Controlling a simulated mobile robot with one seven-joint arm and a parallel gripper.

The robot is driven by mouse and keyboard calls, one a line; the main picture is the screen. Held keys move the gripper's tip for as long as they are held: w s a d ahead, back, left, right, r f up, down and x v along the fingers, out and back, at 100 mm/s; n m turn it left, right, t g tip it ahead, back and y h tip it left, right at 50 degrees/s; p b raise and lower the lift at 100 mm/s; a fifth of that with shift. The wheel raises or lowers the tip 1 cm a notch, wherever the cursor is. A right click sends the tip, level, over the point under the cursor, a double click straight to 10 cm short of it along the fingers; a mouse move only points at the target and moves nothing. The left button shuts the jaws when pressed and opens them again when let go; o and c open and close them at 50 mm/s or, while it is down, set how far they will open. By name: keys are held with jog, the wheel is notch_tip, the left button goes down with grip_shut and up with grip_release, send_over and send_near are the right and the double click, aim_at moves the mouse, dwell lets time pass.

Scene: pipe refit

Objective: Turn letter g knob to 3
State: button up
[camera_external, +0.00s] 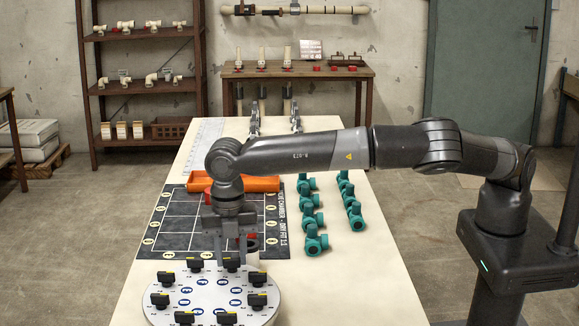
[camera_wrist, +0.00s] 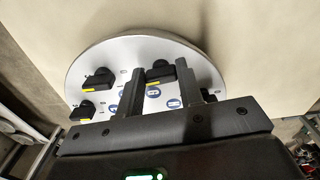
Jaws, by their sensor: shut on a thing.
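A round silver dial plate (camera_external: 212,291) with several black knobs around it lies at the near end of the table. Each knob has a yellow mark, and blue labels sit inside the ring. My gripper (camera_external: 232,256) points down at the far edge of the plate. It is shut on a black knob (camera_external: 232,265), which also shows between the fingers in the wrist view (camera_wrist: 160,71). The fingers hide part of this knob and its scale. Another knob (camera_wrist: 98,80) sits to its left in the wrist view.
A black grid mat (camera_external: 172,222) lies behind the plate, with an orange tray (camera_external: 262,184) at its far edge. Several teal valves (camera_external: 315,240) stand to its right. The table's front right area is clear.

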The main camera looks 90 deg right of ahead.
jog(key=shift+a+f, duration=0.1)
dwell(0.3)
jog(key=o, duration=1)
jog(key=shift+c, duration=0.2)
notch_tip(320, 180, up, 11)
jog(key=shift+c, duration=0.3)
